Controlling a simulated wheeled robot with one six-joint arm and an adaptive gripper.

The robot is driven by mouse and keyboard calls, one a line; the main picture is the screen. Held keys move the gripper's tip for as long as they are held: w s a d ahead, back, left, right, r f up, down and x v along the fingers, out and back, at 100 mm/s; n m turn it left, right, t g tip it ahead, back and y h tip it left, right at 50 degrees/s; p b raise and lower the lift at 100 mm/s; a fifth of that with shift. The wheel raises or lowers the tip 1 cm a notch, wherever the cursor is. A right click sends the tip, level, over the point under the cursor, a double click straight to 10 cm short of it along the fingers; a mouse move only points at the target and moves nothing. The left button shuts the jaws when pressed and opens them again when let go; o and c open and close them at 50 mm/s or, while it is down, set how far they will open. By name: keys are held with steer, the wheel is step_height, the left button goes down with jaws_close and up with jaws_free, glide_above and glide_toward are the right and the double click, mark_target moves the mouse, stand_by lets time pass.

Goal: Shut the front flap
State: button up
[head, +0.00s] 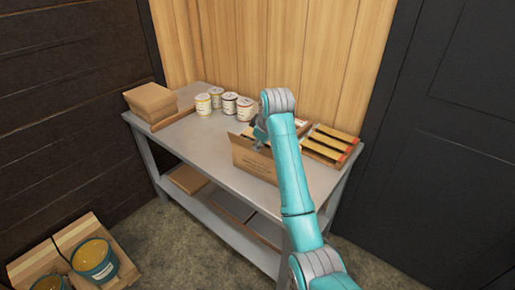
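A brown cardboard carton (252,162) with small dark print on its front stands on the grey metal table near the front edge, right of centre. My teal arm crosses in front of its right part, so much of the carton and its top is hidden. I cannot clearly tell the front flap from the front panel. My gripper (260,138) is at the carton's upper front edge, seen small and partly behind my own wrist. I cannot tell whether it touches the cardboard or whether its fingers are apart.
Several cans (228,102) stand left of the carton. A tray (328,148) of dark, yellow-edged items sits on the right. The table (195,140) is bare at front left.

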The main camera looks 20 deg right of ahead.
steer(key=shift+x, duration=2.2)
jaws_close()
